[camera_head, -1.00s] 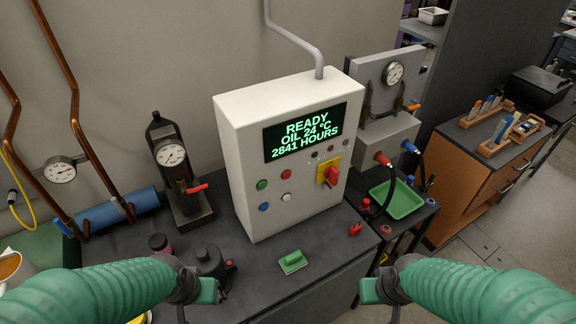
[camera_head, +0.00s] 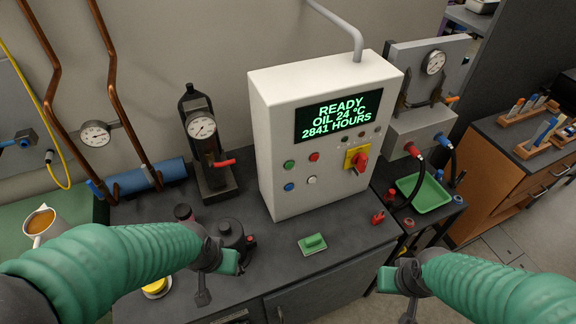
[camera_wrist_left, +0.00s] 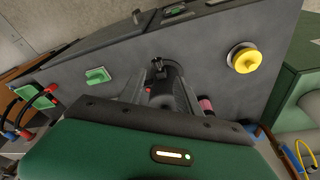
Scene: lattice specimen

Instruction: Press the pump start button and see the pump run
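The white control box (camera_head: 318,140) stands on the dark bench. Its display (camera_head: 338,115) reads READY, OIL 24 °C, 2841 HOURS in green. Below are a green button (camera_head: 289,165), a red button (camera_head: 314,157), a blue button (camera_head: 289,187) and a white button (camera_head: 311,180); no labels are legible. My left gripper (camera_head: 214,274) is low in front of the bench, left of the box and apart from it. In the left wrist view its fingers (camera_wrist_left: 162,92) look spread, with a black pot beyond them. My right gripper (camera_head: 405,288) is low at the right; its opening is unclear.
A red rotary switch on a yellow plate (camera_head: 356,160) is on the box. A green tray (camera_head: 425,194) lies to the right. The bench before the box is partly clear.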

